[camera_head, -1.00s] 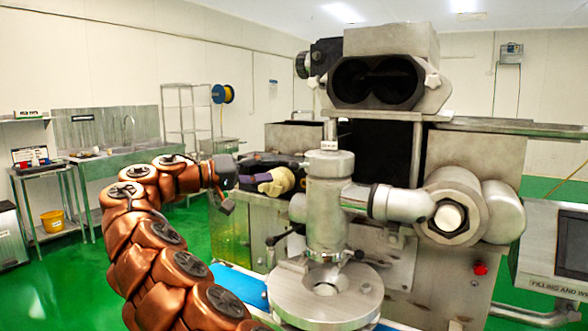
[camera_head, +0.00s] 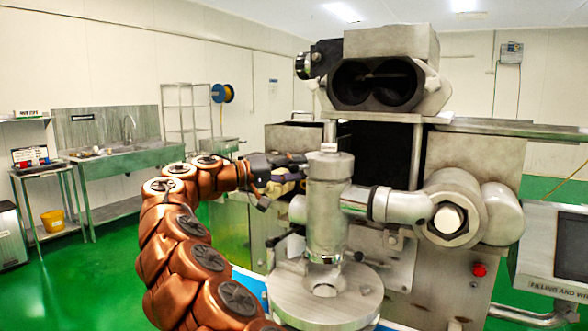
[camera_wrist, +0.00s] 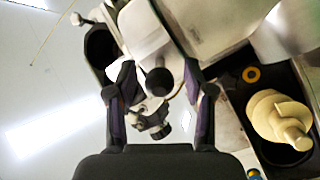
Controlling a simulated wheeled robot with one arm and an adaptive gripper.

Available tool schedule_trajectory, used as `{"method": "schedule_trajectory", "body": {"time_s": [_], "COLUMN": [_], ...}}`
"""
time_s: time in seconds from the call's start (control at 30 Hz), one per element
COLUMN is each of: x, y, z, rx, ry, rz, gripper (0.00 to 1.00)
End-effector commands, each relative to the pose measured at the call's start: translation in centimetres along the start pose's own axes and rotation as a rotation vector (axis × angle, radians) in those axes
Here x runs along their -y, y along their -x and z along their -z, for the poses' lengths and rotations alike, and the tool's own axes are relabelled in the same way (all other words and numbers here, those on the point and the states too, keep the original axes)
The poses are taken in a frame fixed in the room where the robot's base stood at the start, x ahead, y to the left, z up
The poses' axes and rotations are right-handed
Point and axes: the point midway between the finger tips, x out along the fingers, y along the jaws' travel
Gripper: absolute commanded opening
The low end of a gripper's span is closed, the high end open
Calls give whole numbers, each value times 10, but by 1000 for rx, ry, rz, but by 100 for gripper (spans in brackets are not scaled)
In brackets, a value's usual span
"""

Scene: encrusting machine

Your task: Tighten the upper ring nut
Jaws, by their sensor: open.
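The encrusting machine's upright metal cylinder (camera_head: 326,215) stands at the middle of the head view. Its wider collar, seemingly the upper ring nut (camera_head: 330,166), is at the top, under a small cap. My gripper (camera_head: 296,172) is just left of this collar, with its fingers toward it. Contact cannot be told from this angle. In the wrist view my gripper (camera_wrist: 160,92) has its two fingers spread wide apart. A dark round knob (camera_wrist: 158,81) shows between them, with nothing clamped. I cannot clearly make out the ring nut in the wrist view.
A twin-barrel metal housing (camera_head: 378,82) rises above and behind the cylinder. A horizontal pipe (camera_head: 405,206) leads right from it. A round metal plate (camera_head: 345,303) lies below. A cream-coloured screw part (camera_wrist: 278,122) sits in a dark hopper at right in the wrist view.

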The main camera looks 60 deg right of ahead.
Motion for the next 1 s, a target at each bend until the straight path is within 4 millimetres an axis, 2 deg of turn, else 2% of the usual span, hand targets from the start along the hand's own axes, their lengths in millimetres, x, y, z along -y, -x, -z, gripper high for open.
{"method": "schedule_trajectory", "body": {"time_s": [0.07,0.53,1.0], "x": [0,0,0], "y": [0,0,1], "z": [0,0,0], "rx": [0,0,-1], "ry": [0,0,0], "rz": [0,0,1], "gripper": [49,0,0]}}
